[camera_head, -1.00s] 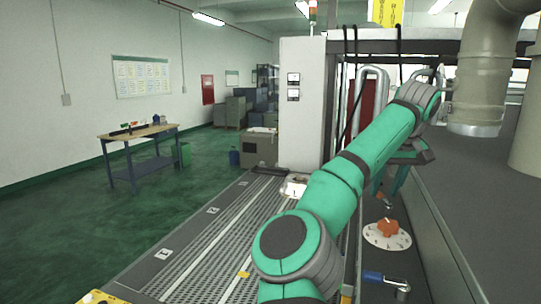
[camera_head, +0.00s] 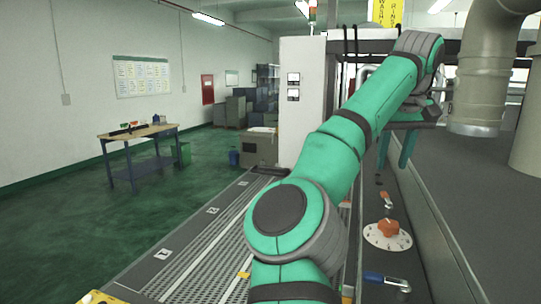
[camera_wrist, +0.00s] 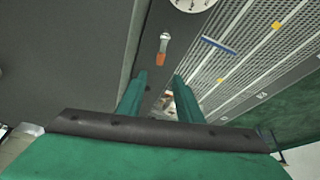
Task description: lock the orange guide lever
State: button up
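The orange guide lever (camera_head: 386,199) is on the grey machine ledge beyond the white dial. It has a short orange handle and a pale metal end. In the wrist view the lever (camera_wrist: 161,53) lies just ahead of the fingertips, with its orange end toward me. My gripper (camera_head: 394,162) hangs above the ledge, fingers pointing down, beyond the lever. In the wrist view my gripper (camera_wrist: 158,82) shows two green fingers apart with nothing held between them. I see a gap between the fingers and the lever.
A white dial with an orange knob (camera_head: 388,229) sits nearer on the ledge. A blue-handled crank (camera_head: 387,281) is nearer still. The slotted conveyor (camera_head: 205,254) runs along the left. A thick grey duct (camera_head: 478,85) stands at the right. A blue bar (camera_wrist: 218,46) lies over the grating.

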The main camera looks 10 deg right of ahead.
jog(key=w+a+f+n+h, duration=0.5)
jog(key=w+a+n, duration=0.2)
jog(key=w, duration=0.4)
jog(key=w+a+n+t+h, duration=0.1)
jog(key=w+a+n, duration=0.2)
jog(key=a, duration=0.3)
jog(key=w+a+r+n+t+h, duration=0.1)
jog(key=w+a+n+t+h, duration=0.1)
jog(key=a, duration=0.4)
jog(key=w+a+n+t+h, duration=0.1)
jog(key=w+a+n+h, duration=0.1)
jog(key=w+a+n, duration=0.2)
jog(key=shift+w+a+r+n, duration=0.15)
jog(key=shift+w+a+n, duration=0.1)
jog(key=shift+a+n, duration=1)
jog(key=shift+a+m, duration=0.25)
jog(key=shift+a, duration=0.05)
